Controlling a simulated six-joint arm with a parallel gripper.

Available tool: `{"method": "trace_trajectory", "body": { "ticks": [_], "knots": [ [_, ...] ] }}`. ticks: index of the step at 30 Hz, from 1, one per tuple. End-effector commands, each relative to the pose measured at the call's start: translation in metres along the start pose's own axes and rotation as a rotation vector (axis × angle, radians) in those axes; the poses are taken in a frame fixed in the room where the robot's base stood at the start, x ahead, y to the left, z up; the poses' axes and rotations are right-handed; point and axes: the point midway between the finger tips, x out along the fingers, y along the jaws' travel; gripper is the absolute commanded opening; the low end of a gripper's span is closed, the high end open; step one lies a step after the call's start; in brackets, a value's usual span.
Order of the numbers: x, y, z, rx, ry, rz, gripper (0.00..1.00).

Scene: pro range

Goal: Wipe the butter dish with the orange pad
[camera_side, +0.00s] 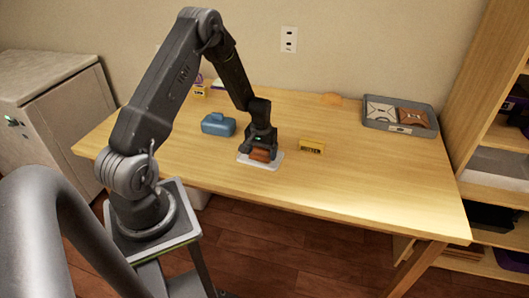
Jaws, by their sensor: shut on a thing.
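My gripper (261,151) points down near the middle of the table and is shut on the orange pad (260,156). The pad is at a flat white dish or plate (275,163), over its middle; whether they touch is too small to tell. A blue, box-like thing with a raised top (218,125) stands to the left of my gripper, apart from it. I cannot tell whether the white piece or the blue one is the butter dish. A small yellow sign (311,146), which seems to read butter, stands just right of the white piece.
A grey tray (398,128) with a white and a brown item sits at the back right of the wooden table (360,185). Small items (199,92) stand back left, partly behind my arm. The front right is clear.

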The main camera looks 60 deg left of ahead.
Motion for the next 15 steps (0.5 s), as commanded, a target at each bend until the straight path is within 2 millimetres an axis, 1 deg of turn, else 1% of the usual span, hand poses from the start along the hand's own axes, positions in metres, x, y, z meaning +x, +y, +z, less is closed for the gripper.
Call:
{"method": "trace_trajectory", "body": {
  "ticks": [1, 6, 11, 15],
  "knots": [
    [0.003, -0.007, 0.003, 0.0, -0.008, -0.003, 0.63],
    [0.005, -0.02, 0.004, 0.001, -0.011, -0.003, 0.64],
    [0.004, -0.022, 0.005, 0.002, -0.015, -0.004, 0.63],
    [0.004, -0.018, 0.006, 0.005, -0.017, -0.004, 0.63]
  ]
}}
